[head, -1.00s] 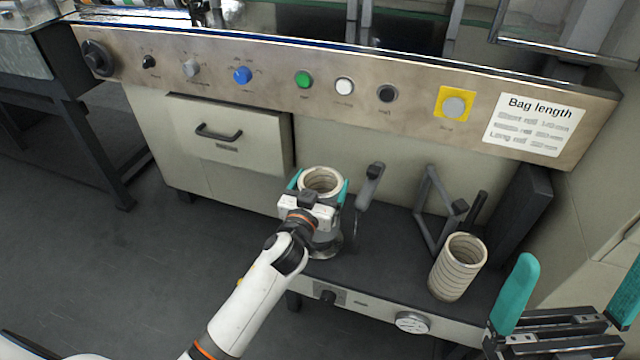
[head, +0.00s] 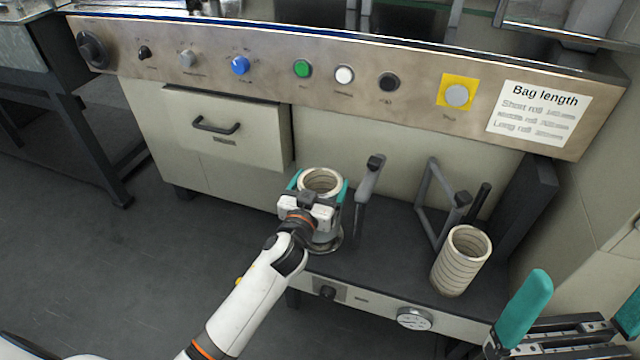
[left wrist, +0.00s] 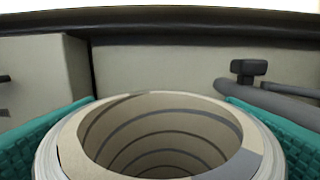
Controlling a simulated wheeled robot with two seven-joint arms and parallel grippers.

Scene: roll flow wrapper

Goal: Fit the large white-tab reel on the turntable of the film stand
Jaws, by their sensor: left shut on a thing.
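My left gripper (head: 318,190) is shut on a cream reel (head: 321,180), its teal fingers on opposite sides. The reel is upright and its open top faces up. In the left wrist view the reel (left wrist: 257,140) fills the lower middle between the fingers. The round metal turntable (head: 333,243) shows just below, at the left end of the film stand (head: 385,262). The gripper hides most of the reel's lower part, so I cannot tell whether it touches the turntable. No white tab can be made out. My right gripper (head: 578,308) is open and empty at the lower right.
A second cream reel (head: 460,262) stands upright on the right part of the stand. A grey lever (head: 369,187) rises just right of the held reel. A grey bracket (head: 430,205) stands behind the second reel. The machine's control panel (head: 310,75) runs above.

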